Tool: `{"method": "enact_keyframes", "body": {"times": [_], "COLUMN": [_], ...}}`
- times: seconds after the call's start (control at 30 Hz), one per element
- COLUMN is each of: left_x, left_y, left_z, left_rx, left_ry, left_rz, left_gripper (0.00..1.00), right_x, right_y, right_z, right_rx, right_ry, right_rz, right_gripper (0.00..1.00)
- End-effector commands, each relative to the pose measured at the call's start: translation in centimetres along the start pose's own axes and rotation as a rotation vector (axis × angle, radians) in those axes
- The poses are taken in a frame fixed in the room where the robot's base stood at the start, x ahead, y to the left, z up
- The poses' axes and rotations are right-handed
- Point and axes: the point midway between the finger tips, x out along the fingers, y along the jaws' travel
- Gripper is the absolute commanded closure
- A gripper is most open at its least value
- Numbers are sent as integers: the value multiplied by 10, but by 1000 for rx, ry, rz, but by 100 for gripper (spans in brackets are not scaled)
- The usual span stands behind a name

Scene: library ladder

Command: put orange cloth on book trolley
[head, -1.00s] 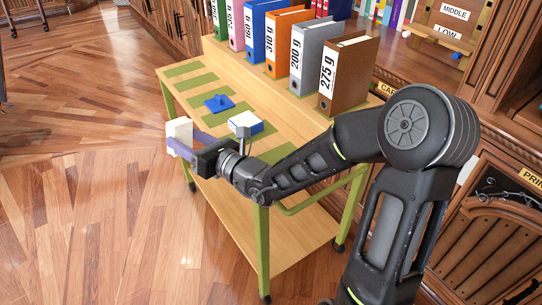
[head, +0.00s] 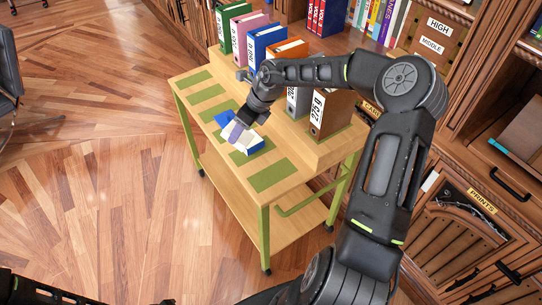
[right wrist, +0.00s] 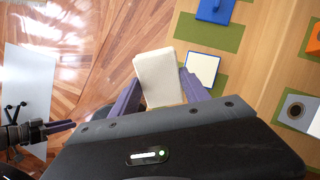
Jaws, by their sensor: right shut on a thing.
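I see no orange cloth in any view. The book trolley (head: 293,150) has a light wooden top with green patches and green legs. My right gripper (head: 235,130) is low over its top, by a blue and white block (head: 250,147). In the right wrist view its purple fingers (right wrist: 160,96) are shut on a cream-white block (right wrist: 158,72). The blue and white block (right wrist: 202,68) shows just right of the fingers there. What seems to be my left gripper (right wrist: 62,126) shows at the left of that view; its jaws are unclear.
Upright binders, including a brown one (head: 330,112), line the trolley's raised back. A blue piece (head: 225,118) is on the top behind my gripper. Wooden cabinets with a PRINTS label (head: 481,201) are at right. The floor at left is open.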

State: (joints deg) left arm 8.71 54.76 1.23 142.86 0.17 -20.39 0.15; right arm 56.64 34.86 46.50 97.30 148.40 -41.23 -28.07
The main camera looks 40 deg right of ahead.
Motion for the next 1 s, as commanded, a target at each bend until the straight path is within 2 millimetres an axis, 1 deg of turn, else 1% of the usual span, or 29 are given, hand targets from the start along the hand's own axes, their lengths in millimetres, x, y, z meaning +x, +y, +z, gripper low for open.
{"method": "enact_keyframes", "body": {"times": [0.03, 0.1, 0.13, 0.2, 0.3, 0.4, 0.7, 0.77, 0.83, 1.0], "left_x": [-14, -14, -14, -12, -12, -12, -12, -11, -11, -10], "left_y": [5, 5, 5, 4, 4, 4, 4, 4, 4, 4], "left_z": [0, 1, 1, 1, 1, 1, 1, 1, 1, 1], "left_rx": [-1, -2, -2, -3, -4, -4, -3, -3, -3, -3], "left_ry": [-1, -2, -2, -3, -3, -3, -3, -3, -3, -2], "left_rz": [-1, -1, -1, -2, -2, -2, -1, -1, -1, -1], "left_gripper": [66, 66, 66, 66, 66, 66, 66, 66, 66, 66], "right_x": [-15, -22, -25, -30, -36, -37, -35, -30, -21, 7], "right_y": [0, -1, -1, 0, 0, 0, 0, -1, -2, -5], "right_z": [-16, -45, -55, -74, -88, -92, -93, -96, -100, -113], "right_rx": [-74, -164, -195, -256, -299, -310, -307, -306, -307, -307], "right_ry": [92, 207, 251, 341, 427, 452, 450, 451, 452, 451], "right_rz": [4, 3, -2, -18, -40, -49, -49, -47, -47, -47], "right_gripper": [79, 79, 79, 79, 79, 79, 79, 79, 79, 79]}}
